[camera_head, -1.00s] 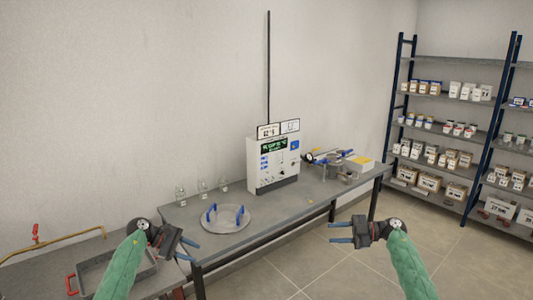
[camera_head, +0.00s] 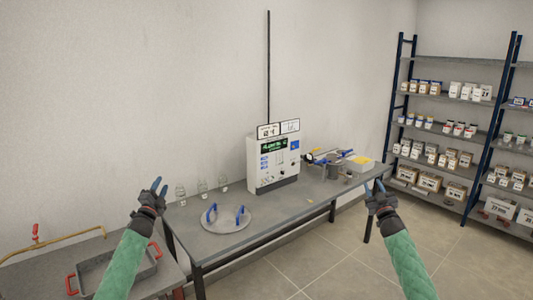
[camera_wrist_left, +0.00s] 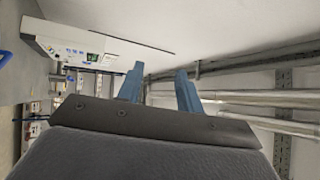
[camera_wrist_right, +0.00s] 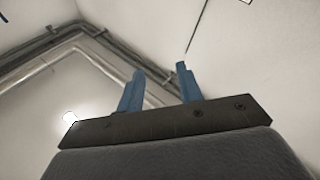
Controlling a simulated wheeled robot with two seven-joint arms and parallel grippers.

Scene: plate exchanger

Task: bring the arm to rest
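My left gripper (camera_head: 155,189) is raised at the left in the head view, with its blue fingers pointing up. In the left wrist view its fingers (camera_wrist_left: 158,88) stand apart with nothing between them. My right gripper (camera_head: 373,189) is raised at the right, beyond the right end of the bench, also pointing up. In the right wrist view its fingers (camera_wrist_right: 160,90) are apart and empty. Both green-sleeved forearms come in from the bottom of the head view. Neither gripper touches anything that I can see.
A grey bench (camera_head: 263,222) carries a round plate (camera_head: 240,224) with blue handles, a white instrument (camera_head: 264,170) and several glass flasks. A tray (camera_head: 92,276) with red handles lies at the lower left. Shelves (camera_head: 443,104) stand at the right. The floor (camera_head: 320,268) between bench and shelves is clear.

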